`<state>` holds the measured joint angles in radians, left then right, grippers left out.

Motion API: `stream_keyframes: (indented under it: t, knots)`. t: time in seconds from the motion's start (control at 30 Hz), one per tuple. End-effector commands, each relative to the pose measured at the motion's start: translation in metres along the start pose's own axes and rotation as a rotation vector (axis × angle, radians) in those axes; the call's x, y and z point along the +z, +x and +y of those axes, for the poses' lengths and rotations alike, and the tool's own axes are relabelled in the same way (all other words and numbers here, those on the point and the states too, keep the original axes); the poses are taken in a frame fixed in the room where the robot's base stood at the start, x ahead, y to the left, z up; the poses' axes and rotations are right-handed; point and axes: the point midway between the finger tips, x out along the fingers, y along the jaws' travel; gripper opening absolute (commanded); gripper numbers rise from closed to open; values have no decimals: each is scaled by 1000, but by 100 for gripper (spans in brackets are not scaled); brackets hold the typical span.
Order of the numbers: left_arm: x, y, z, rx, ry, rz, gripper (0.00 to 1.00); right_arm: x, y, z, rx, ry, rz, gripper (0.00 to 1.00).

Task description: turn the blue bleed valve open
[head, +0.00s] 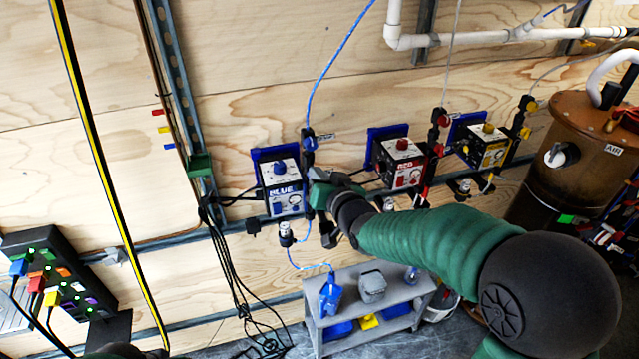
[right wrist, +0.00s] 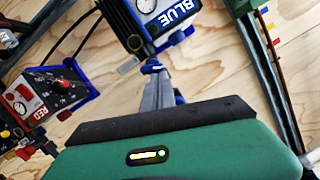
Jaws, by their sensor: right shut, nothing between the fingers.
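The blue filter unit (head: 283,190) hangs on the plywood wall; its lettered face also shows in the right wrist view (right wrist: 170,25). A small blue fitting (head: 309,143) sits on the blue hose line just right of the unit. My right gripper (head: 316,176) is beside the unit's right side, below that fitting. In the right wrist view its grey fingers (right wrist: 154,88) are together, with a small blue part (right wrist: 151,67) at their tips. I cannot tell whether this part is the bleed valve's handle or whether they touch it. My left gripper is not in view.
The red unit (head: 402,167) and yellow unit (head: 486,146) hang to the right. A brown tank (head: 550,160) stands at far right. A grey bench (head: 350,330) stands below. Black cables (head: 235,280) hang to the left of the blue unit.

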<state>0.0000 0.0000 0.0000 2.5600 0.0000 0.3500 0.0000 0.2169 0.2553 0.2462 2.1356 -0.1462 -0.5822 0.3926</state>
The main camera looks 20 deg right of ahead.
Motion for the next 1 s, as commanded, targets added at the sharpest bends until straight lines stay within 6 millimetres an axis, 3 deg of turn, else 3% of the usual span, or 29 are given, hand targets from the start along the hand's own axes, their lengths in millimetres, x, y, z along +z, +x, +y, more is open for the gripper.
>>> stream_keyframes:
  t: [0.03,0.33,1.0]
  knots:
    - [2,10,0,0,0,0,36,5,1,0,6,-38,1,0]
    - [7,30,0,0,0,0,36,4,1,0,59,-238,0,0]
    - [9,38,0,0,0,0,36,2,1,-1,59,-232,0,0]
